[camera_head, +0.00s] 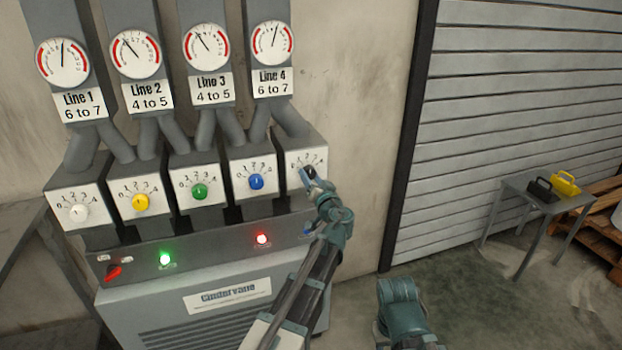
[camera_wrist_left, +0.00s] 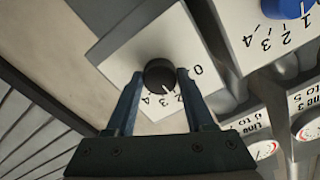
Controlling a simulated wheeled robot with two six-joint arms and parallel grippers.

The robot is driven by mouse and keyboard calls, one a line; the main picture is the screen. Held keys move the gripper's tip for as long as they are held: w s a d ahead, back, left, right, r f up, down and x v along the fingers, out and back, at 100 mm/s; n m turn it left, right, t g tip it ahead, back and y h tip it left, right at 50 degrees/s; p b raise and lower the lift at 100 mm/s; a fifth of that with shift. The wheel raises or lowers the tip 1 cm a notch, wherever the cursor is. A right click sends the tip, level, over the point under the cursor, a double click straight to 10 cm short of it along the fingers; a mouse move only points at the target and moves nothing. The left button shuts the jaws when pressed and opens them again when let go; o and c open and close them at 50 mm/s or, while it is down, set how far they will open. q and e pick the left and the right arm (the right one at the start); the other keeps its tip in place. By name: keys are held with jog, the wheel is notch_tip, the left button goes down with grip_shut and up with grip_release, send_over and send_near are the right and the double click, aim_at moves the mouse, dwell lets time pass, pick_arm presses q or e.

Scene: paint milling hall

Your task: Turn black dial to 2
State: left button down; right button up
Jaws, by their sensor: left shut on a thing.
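The black dial (camera_head: 308,172) is at the right end of a row of dials, on a white scale plate, partly covered by my left gripper (camera_head: 313,183) in the head view. In the left wrist view the black dial (camera_wrist_left: 159,73) sits between the two fingertips of my left gripper (camera_wrist_left: 157,80), which is shut on it. The scale's 0, 3 and 4 show; a finger hides part of the rest. A small pale mark on the dial points to about the 3 side; its exact setting I cannot tell. My right gripper is not in view.
White (camera_head: 80,212), yellow (camera_head: 140,202), green (camera_head: 200,191) and blue (camera_head: 257,181) dials stand left of the black one. Below are a red switch (camera_head: 113,271), a green lamp (camera_head: 166,259) and a red lamp (camera_head: 261,239). A side table (camera_head: 523,206) stands far right.

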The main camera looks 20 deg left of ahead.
pick_arm(q)
jog(key=shift+c, duration=1.4)
grip_release()
jog(key=v, duration=1.4)
